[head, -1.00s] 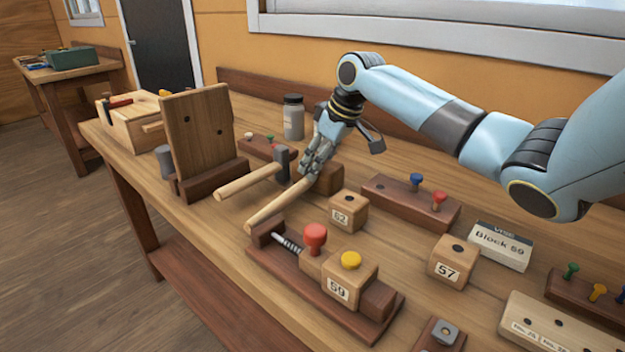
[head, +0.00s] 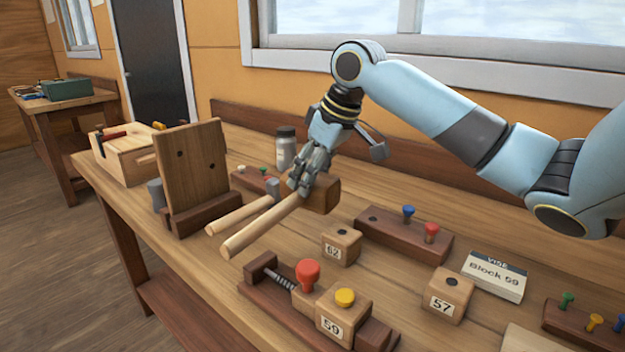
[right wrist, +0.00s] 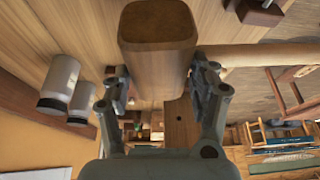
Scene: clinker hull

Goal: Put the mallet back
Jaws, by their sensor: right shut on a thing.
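The mallet has a brown wooden head (head: 326,194) and a long pale round handle (head: 255,229) that points toward the front left. My right gripper (head: 305,183) is shut on the mallet head from above and holds it over the workbench. In the right wrist view the head (right wrist: 158,45) sits between the two fingers, and the handle (right wrist: 260,55) runs off to the right. Any gap under the mallet is hard to judge. My left gripper is not in view.
A hammer (head: 238,215) lies close behind the mallet handle, its head partly hidden. An upright board with holes (head: 193,165) stands to the left. A jar (head: 286,148) stands behind. Block 62 (head: 342,246) and a vise with a red knob (head: 308,273) are in front.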

